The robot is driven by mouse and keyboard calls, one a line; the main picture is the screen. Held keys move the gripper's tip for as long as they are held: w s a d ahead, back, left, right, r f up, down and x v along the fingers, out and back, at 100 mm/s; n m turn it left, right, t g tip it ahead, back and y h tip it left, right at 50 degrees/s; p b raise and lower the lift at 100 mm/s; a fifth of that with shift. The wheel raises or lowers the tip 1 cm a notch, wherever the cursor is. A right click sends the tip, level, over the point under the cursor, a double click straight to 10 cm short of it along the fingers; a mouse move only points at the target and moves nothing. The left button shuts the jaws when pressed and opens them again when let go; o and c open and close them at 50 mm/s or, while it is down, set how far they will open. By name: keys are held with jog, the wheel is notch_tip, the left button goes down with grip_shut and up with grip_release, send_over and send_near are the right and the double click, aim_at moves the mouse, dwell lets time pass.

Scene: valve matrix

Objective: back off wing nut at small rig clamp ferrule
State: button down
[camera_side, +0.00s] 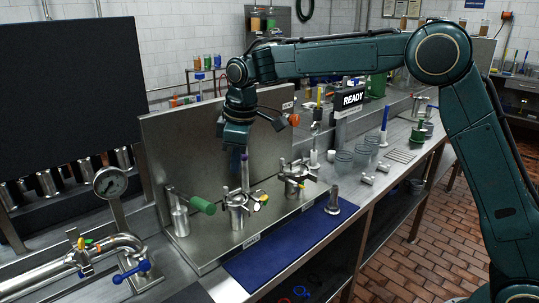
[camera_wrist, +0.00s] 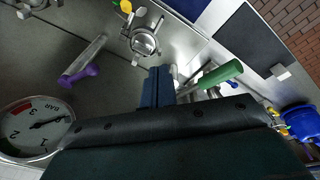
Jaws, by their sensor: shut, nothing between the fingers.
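My gripper (camera_side: 236,168) points down, shut and empty, above a metal clamp fitting (camera_side: 238,210) on the steel bench. In the wrist view its fingers (camera_wrist: 156,84) are together, apart from a round clamp ring (camera_wrist: 145,42) just beyond them. A yellow piece (camera_side: 261,199), possibly the wing nut, is at the fitting's right side; a yellow piece also shows at the top of the wrist view (camera_wrist: 126,6). A second similar clamp fitting (camera_side: 294,178) stands to the right. I cannot tell which fitting is the small rig.
A green-handled valve (camera_side: 203,206) stands left of the near fitting, and a purple-handled rod (camera_side: 244,175) rises close beside my fingers. A steel back panel (camera_side: 180,150) is behind. A pressure gauge (camera_side: 110,183) stands left. The blue mat (camera_side: 285,240) in front is mostly clear.

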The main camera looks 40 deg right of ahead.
jog(key=d+n, duration=0.1)
jog(key=n, duration=0.2)
jog(key=d+r+n+g+y, duration=0.1)
jog(key=n, duration=0.2)
jog(key=d+n+g, duration=0.1)
jog(key=d+n, duration=0.1)
jog(key=n, duration=0.1)
jog(key=shift+s+r, duration=0.15)
jog(key=shift+s, duration=0.1)
jog(key=shift+a+f, duration=0.1)
jog(key=shift+f, duration=0.15)
send_over(256, 208)
jog(key=a, duration=0.3)
notch_tip(256, 208, down, 10)
jog(key=shift+d+f, duration=1.3)
jog(key=shift+d, duration=0.15)
